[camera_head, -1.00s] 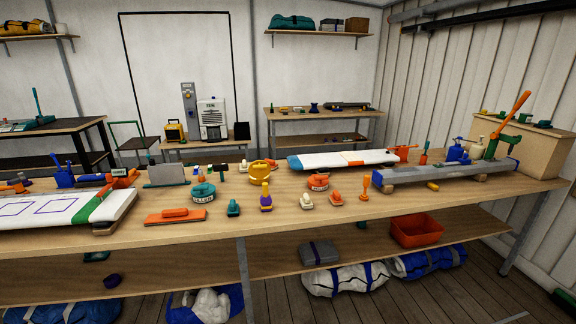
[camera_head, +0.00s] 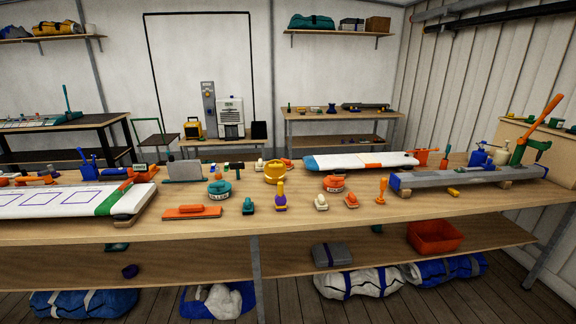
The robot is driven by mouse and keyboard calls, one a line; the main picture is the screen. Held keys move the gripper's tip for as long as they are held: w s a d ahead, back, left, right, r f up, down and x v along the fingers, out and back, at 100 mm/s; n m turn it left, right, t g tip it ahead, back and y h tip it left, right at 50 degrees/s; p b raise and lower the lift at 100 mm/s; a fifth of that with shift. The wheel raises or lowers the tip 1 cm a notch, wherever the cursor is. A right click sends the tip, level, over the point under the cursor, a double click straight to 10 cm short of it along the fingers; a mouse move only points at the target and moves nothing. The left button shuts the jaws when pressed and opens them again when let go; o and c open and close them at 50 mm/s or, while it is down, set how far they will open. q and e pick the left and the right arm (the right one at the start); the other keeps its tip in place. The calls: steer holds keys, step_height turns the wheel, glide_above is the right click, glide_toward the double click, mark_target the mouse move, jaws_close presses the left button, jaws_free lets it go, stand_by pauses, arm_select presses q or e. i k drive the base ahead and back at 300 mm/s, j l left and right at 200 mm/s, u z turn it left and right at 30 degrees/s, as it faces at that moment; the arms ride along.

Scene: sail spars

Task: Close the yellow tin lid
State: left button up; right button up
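The yellow tin (camera_head: 275,174) stands upright on the long wooden workbench (camera_head: 290,220), a little behind the middle. It is small and round; I cannot tell from here how its lid sits. A teal tin (camera_head: 219,190) stands to its left and an orange tin (camera_head: 333,184) to its right and nearer. A purple and yellow tool (camera_head: 280,198) stands just in front of the yellow tin. Neither of my grippers is in view.
An orange-handled float (camera_head: 192,212) lies left of front centre. White boards lie at the left (camera_head: 60,200) and back right (camera_head: 345,161). A long grey beam (camera_head: 465,177) lies at the right. Several small tools line the front; bare bench remains along the front edge.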

mark_target(276, 172)
steer(key=i+j+z, duration=0.1)
steer(key=i+z, duration=0.35)
steer(key=i+j+z, duration=0.15)
steer(key=z, duration=0.3)
steer(key=i+j, duration=0.05)
steer(key=i, duration=0.05)
